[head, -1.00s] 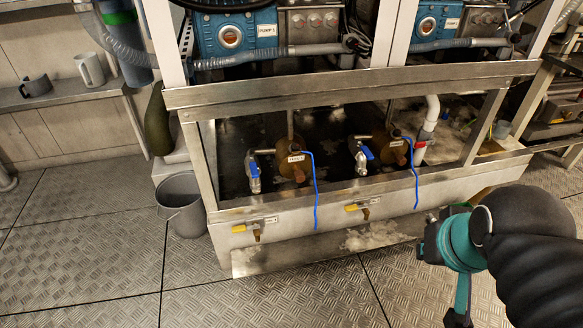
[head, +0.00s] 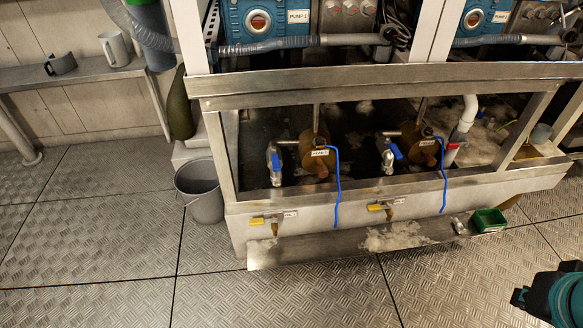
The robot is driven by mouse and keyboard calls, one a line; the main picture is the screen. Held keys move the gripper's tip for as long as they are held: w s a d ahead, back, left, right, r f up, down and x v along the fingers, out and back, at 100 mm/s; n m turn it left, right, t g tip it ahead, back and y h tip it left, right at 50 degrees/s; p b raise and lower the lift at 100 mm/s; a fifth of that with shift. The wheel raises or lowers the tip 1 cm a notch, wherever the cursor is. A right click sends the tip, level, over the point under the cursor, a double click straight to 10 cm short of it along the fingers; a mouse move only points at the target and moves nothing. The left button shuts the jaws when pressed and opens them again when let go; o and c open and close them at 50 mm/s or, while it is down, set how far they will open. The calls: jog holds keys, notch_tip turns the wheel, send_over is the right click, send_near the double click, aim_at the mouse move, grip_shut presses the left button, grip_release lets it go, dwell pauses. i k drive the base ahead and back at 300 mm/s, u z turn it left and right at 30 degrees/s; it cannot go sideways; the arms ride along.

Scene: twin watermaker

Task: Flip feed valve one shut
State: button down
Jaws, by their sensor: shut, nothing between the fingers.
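A blue-handled valve (head: 276,164) stands at the left inside the framed metal bay, beside a brass-coloured round housing (head: 312,150) with a small label. Its lever looks roughly upright. A second blue-handled valve (head: 392,152) stands further right by a similar housing. Two yellow-handled taps, left (head: 258,220) and right (head: 376,206), sit on the bay's front face with their levers lying sideways. The small tags are too small to read, so I cannot tell which is feed valve one. My gripper (head: 518,298) is shut and empty at the lower right, well away from the valves.
A metal rail (head: 380,80) crosses above the bay. Blue cords (head: 337,190) hang over its front edge. A grey bucket (head: 200,190) stands left, and a green tray (head: 489,219) lies at right. The tread-plate floor (head: 300,298) in front is open.

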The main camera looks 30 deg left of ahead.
aim_at(307, 122)
jog(key=k, duration=0.55)
jog(key=u, duration=0.85)
jog(key=i, duration=0.5)
